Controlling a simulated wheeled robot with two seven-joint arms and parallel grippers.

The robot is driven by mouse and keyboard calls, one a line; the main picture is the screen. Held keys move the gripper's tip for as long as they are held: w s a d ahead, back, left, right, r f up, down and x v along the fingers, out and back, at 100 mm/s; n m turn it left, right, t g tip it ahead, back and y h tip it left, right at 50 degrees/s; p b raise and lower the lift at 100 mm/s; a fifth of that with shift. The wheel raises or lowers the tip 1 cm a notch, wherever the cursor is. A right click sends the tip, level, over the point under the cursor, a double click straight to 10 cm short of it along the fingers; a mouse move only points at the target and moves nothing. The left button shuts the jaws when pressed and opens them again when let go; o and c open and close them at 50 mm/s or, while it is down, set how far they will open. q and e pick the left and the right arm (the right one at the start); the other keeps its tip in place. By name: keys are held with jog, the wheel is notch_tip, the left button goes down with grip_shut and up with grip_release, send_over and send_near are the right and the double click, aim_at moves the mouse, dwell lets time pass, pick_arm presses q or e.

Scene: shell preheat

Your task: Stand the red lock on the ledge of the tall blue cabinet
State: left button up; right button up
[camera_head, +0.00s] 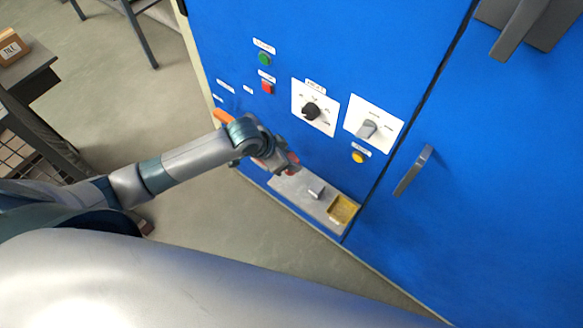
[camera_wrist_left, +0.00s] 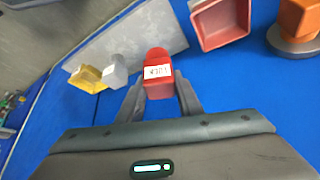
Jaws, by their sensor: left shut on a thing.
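The red lock (camera_wrist_left: 158,80) is between the two fingers of my left gripper (camera_wrist_left: 160,100), with its white label facing the wrist camera. In the head view my left gripper (camera_head: 288,166) reaches to the blue cabinet (camera_head: 330,60), with a bit of the red lock (camera_head: 293,170) showing at its tip. The light grey ledge (camera_head: 292,184) is on the lower cabinet front, and it shows behind the lock in the left wrist view (camera_wrist_left: 150,32). I cannot tell whether the lock touches the ledge. My right gripper is out of view.
A grey lock-like piece (camera_head: 316,190) and a yellow tray (camera_head: 343,209) are on the ledge. A red open bin (camera_wrist_left: 220,22) and an orange handle (camera_wrist_left: 297,20) are beside it. Knobs (camera_head: 312,111) and a door handle (camera_head: 413,170) stick out from the cabinet.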

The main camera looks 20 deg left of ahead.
pick_arm(q)
jog(key=shift+f, duration=0.45)
jog(key=shift+f+p, duration=0.3)
jog(key=shift+f, duration=1.8)
jog(key=shift+f, duration=0.1)
jog(key=o, duration=1.1)
jog(key=shift+c, duration=0.2)
jog(key=b+v, duration=0.1)
jog(key=v, duration=1.1)
